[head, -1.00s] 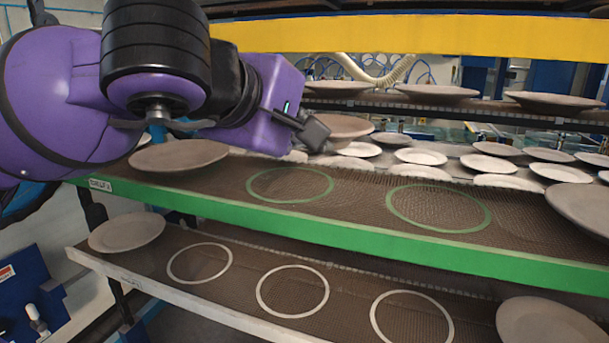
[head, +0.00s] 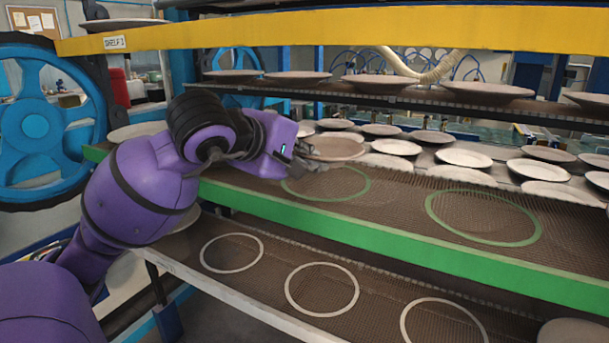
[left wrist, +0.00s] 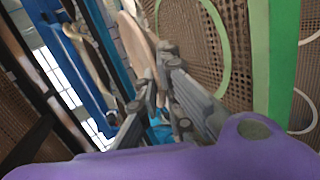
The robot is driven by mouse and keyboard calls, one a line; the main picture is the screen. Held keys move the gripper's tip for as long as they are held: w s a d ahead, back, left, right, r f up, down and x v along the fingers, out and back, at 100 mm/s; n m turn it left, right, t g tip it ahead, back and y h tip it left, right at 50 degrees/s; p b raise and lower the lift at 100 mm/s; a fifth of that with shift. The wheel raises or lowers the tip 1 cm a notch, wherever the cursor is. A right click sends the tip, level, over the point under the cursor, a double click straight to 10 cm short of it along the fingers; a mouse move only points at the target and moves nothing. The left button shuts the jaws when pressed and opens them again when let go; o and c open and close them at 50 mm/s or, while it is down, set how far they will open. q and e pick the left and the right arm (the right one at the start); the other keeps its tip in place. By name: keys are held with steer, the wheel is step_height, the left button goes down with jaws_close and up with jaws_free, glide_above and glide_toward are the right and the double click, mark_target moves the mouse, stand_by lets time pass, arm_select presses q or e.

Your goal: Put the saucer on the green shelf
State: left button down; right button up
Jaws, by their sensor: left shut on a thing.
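My left gripper (head: 310,157) is shut on the rim of a brown-grey saucer (head: 337,149). The saucer is held above the back of the green shelf, just behind the left green ring (head: 325,183) in the head view. The green shelf (head: 400,247) has a green front edge and a brown mesh surface. Its right green ring (head: 482,218) is empty. In the left wrist view the saucer (left wrist: 138,48) shows nearly edge-on at the fingers (left wrist: 165,75). My right gripper is not in view.
A plate (head: 140,131) sits at the shelf's left end. Several plates lie in rows behind the green shelf (head: 464,158). A yellow-edged shelf (head: 350,31) hangs above. A lower shelf with white rings (head: 322,288) lies below.

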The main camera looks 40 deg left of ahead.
mark_target(305, 191)
arm_select(q)
steer(key=shift+w+a+f, duration=0.15)
steer(key=shift+a+f, duration=0.2)
steer(key=shift+f, duration=0.05)
step_height(305, 191, down, 4)
steer(key=shift+a+r, duration=0.1)
steer(key=shift+r, duration=0.15)
steer(key=shift+r, duration=0.1)
steer(key=c, duration=2.3)
jaws_free()
steer(key=shift+f+b, duration=0.25)
steer(key=shift+b, duration=0.05)
steer(key=shift+o, duration=0.5)
steer(key=shift+r, duration=0.1)
